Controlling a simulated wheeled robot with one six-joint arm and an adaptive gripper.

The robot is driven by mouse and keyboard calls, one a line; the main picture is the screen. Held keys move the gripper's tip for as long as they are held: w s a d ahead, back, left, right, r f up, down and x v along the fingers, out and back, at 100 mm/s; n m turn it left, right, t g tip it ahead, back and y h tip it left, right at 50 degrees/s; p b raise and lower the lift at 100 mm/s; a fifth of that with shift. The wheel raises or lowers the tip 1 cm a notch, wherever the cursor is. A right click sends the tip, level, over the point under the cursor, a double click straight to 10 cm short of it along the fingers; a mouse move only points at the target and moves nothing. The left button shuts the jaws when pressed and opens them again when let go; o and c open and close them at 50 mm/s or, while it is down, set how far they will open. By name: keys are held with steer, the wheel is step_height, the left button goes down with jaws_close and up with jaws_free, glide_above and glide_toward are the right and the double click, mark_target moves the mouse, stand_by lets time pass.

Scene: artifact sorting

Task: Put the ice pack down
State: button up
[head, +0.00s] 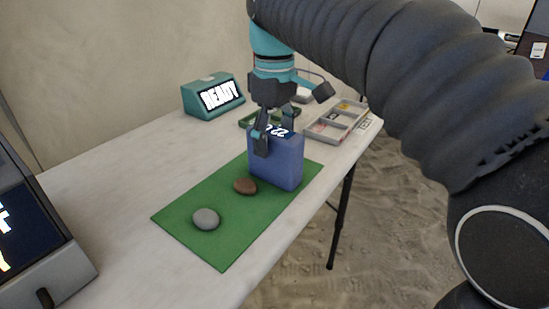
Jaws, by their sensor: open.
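The ice pack (276,163) is a blue upright block with white print on its top. It stands at the far right part of the green mat (224,241), and its base appears to rest on the mat. My gripper (272,138) is directly above the ice pack, pointing down, with its fingers open around the top. One finger shows in front of the near left side; the other is mostly hidden. Whether the fingers touch the ice pack is hard to tell.
A brown stone (245,186) and a grey stone (206,219) lie on the mat, left of the ice pack. A grey compartment tray (338,122) is at the back right. A dark screen (30,235) stands at left.

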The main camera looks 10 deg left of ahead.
steer(key=shift+f, duration=0.85)
jaws_close()
steer(key=shift+r, duration=0.1)
